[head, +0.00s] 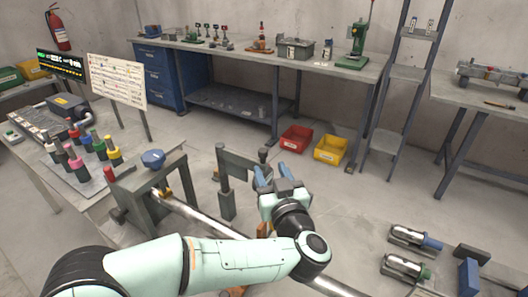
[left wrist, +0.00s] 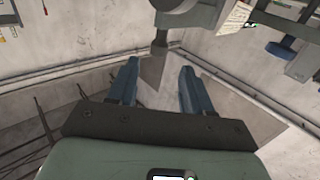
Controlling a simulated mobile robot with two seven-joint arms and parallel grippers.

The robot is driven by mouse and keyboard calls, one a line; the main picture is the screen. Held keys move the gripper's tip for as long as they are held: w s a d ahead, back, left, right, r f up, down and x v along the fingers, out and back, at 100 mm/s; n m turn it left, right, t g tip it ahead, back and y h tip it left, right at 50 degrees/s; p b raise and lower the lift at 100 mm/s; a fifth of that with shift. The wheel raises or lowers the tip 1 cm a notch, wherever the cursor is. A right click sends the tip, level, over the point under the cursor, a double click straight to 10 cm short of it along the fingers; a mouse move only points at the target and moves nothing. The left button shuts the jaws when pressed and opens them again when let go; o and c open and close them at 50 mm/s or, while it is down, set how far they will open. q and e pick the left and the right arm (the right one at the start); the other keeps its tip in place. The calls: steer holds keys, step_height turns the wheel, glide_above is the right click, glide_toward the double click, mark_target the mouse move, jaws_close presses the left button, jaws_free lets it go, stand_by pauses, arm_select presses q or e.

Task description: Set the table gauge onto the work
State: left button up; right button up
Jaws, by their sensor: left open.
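A long shiny bar (head: 205,218), which looks like the work, runs from a grey stand with a blue knob (head: 152,158) down to the right, partly hidden behind my arm. A grey bracket (head: 238,165) with an upright leg and a small dark screw stands beyond the bar. I cannot tell which thing is the table gauge. My left gripper (head: 273,176) is open and empty, just right of the bracket. In the left wrist view its blue fingers (left wrist: 157,85) are apart, with a grey post with a dark tip (left wrist: 160,40) behind the gap. My right gripper is not in view.
A side table (head: 70,200) at the left holds several coloured-topped pegs. Two metal pieces with blue and green ends (head: 415,238) lie at lower right. Red (head: 296,139) and yellow (head: 330,150) bins sit on the floor by the workbench (head: 225,52). Open floor lies right of my gripper.

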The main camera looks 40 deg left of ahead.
mark_target(264, 156)
arm_select(q)
steer(key=x, duration=0.8)
steer(key=shift+w+a, duration=0.15)
jaws_close()
